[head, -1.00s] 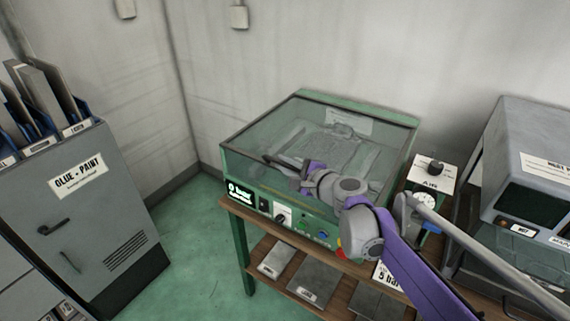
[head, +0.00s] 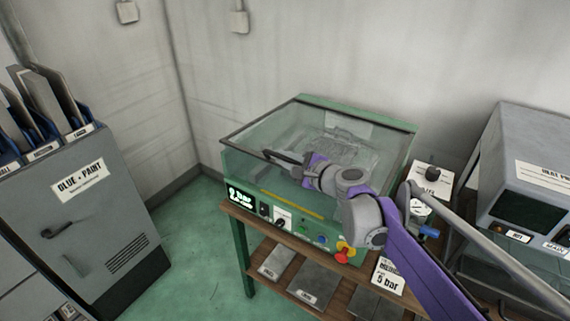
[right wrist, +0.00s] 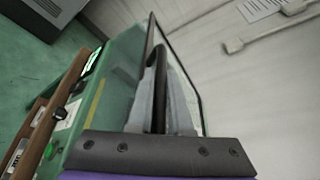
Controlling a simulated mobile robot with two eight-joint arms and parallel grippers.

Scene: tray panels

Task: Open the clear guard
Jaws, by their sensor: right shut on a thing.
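The clear guard (head: 260,137) is a dark-framed transparent lid on the green machine (head: 232,168). My right gripper (head: 279,157) is at the guard's front edge, shut on the dark handle bar. In the right wrist view, the grey fingers (right wrist: 160,100) close around the dark handle (right wrist: 158,75), with the tilted guard frame beyond. My left gripper is not in view.
The machine stands on a wooden-topped bench (head: 240,212) with metal plates on its lower shelf. A gauge box (head: 432,180) and a grey machine (head: 530,170) stand to the right. A grey cabinet (head: 90,210) is at left, with green floor between.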

